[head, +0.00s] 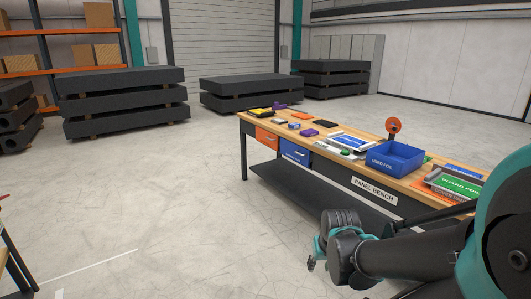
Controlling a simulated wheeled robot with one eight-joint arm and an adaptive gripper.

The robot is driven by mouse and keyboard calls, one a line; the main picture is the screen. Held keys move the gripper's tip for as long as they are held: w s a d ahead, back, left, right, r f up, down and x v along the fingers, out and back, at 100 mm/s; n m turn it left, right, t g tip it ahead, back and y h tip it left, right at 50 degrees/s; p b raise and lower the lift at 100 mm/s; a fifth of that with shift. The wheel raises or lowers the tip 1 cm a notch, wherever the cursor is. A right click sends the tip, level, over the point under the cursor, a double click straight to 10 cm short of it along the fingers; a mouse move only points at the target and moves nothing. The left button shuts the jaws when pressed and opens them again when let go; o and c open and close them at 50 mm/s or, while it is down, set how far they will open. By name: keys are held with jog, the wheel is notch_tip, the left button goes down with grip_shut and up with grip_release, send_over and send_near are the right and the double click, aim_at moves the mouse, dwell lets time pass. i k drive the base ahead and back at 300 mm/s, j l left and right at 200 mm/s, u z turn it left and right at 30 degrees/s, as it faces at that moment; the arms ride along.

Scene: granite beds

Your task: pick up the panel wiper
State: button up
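The wooden-topped panel bench (372,185) stands right of centre with small items on it. I cannot tell which item is the panel wiper. Candidates on the far half include a purple item (309,132), another purple item (280,106), an orange piece (303,116), a dark flat piece (327,124) and a yellow-and-black item (259,113). My gripper (312,263) is low in front of the bench, apart from it. It is small and partly hidden by my arm, so its opening is unclear.
A blue bin (394,158), an orange round item (394,126) on a stand and a tray with a green-labelled pack (458,187) fill the bench's near end. Dark granite slabs (122,103) are stacked behind. The floor left of the bench is clear.

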aim_at(294, 125)
jog(key=i, duration=2.25)
